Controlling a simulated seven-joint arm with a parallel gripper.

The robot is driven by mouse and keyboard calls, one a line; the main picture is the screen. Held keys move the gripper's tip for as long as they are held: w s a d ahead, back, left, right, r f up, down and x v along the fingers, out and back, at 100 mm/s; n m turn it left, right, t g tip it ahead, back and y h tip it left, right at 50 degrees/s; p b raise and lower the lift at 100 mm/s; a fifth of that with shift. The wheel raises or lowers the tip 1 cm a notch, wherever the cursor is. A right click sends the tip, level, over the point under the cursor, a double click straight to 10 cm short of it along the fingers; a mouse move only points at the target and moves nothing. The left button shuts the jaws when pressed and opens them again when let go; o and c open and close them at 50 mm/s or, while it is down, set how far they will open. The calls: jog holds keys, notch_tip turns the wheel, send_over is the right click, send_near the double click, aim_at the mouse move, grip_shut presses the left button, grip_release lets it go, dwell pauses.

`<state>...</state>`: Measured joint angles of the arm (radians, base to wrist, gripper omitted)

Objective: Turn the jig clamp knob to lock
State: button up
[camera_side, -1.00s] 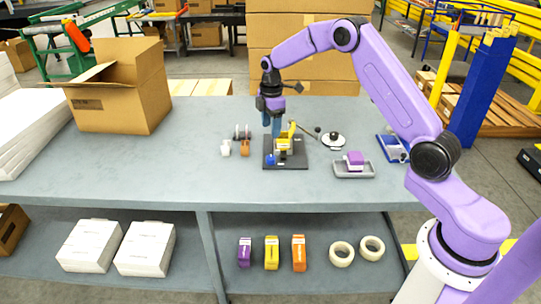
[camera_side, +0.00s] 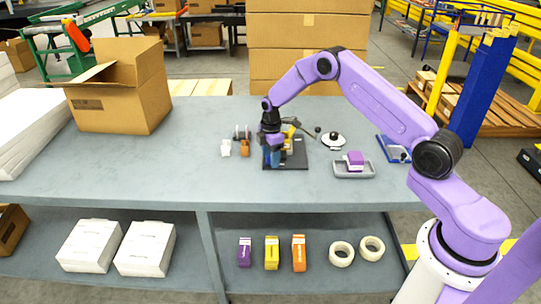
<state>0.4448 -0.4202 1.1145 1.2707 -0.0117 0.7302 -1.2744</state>
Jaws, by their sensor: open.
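The jig is a dark base plate (camera_side: 297,162) with a yellow upright part (camera_side: 291,132) on the grey bench. In the earlier picture a small blue knob showed at the front left of the plate; now it is hidden or merges with my blue fingers. My gripper (camera_side: 271,161) is open and points down over that front left part of the jig. Its fingers are low, at about the knob's place. I cannot tell whether they touch the knob or stand around it.
Small white pieces (camera_side: 226,148) and an orange-brown piece (camera_side: 245,148) stand just left of the jig. A grey tray (camera_side: 354,171) with a purple block (camera_side: 355,158) and a round white-and-black item (camera_side: 333,140) are to the right. The bench front is clear.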

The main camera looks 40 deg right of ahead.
jog(key=c, duration=1)
jog(key=shift+c, duration=0.2)
jog(key=m, duration=0.4)
jog(key=shift+m, duration=0.4)
jog(key=m, duration=0.4)
jog(key=shift+m, duration=0.3)
jog(key=m, duration=0.4)
jog(key=shift+w+m, duration=0.1)
jog(key=shift+m, duration=0.2)
jog(key=shift+d+m+g, duration=0.1)
jog(key=shift+m+g, duration=0.2)
jog(key=shift+m, duration=1.6)
